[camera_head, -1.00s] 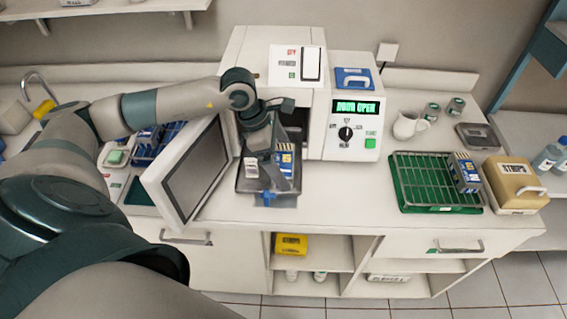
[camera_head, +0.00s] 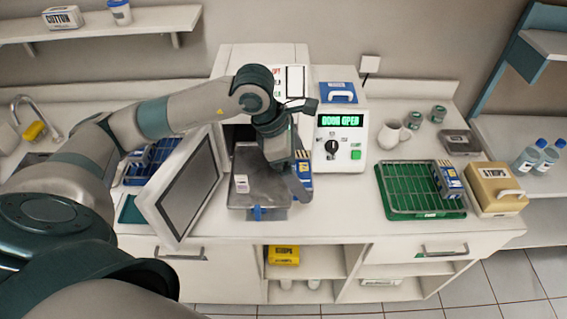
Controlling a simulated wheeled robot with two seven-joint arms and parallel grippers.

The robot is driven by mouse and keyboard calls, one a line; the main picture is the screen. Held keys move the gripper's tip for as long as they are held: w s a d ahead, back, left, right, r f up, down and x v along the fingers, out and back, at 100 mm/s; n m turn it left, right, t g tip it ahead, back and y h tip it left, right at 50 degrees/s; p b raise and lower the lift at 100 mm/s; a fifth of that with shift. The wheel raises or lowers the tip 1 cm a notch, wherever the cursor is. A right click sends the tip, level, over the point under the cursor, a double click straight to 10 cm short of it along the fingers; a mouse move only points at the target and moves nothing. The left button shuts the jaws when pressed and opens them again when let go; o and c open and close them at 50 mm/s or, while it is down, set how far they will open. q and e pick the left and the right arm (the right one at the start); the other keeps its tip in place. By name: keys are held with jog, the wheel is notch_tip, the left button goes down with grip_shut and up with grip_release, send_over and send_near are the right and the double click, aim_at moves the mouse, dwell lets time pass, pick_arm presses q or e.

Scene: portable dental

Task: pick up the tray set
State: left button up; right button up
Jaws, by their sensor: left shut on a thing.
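The blue-and-white tray set (camera_head: 304,168) is upright in front of the white steriliser, partly hidden by my left gripper (camera_head: 293,180). My left gripper points down and is shut on the tray set. The set is at the right edge of a dark grey tray (camera_head: 265,201) in front of the steriliser's opening. I cannot tell how far it is above the tray. A similar blue packet (camera_head: 448,181) stands in the green wire rack (camera_head: 392,192) at the right. My right gripper is not in view.
The steriliser's door (camera_head: 182,190) stands open at the left of the tray. Its panel (camera_head: 341,140) reads DOOR OPEN. A tan STRIPS box (camera_head: 497,187) sits right of the rack, and a white jug (camera_head: 393,135) stands behind it. The counter between steriliser and rack is clear.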

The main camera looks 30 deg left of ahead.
aim_at(312, 175)
pick_arm(q)
jog(key=shift+s+d+r, duration=0.1)
jog(key=shift+d+r, duration=0.4)
jog(key=shift+d, duration=0.3)
jog(key=shift+s+d+r, duration=0.1)
jog(key=shift+d+r, duration=0.4)
jog(key=shift+d, duration=0.25)
jog(key=shift+p, duration=0.3)
notch_tip(312, 175, up, 9)
jog(key=p, duration=0.3)
jog(key=shift+r, duration=0.2)
jog(key=shift+f, duration=0.15)
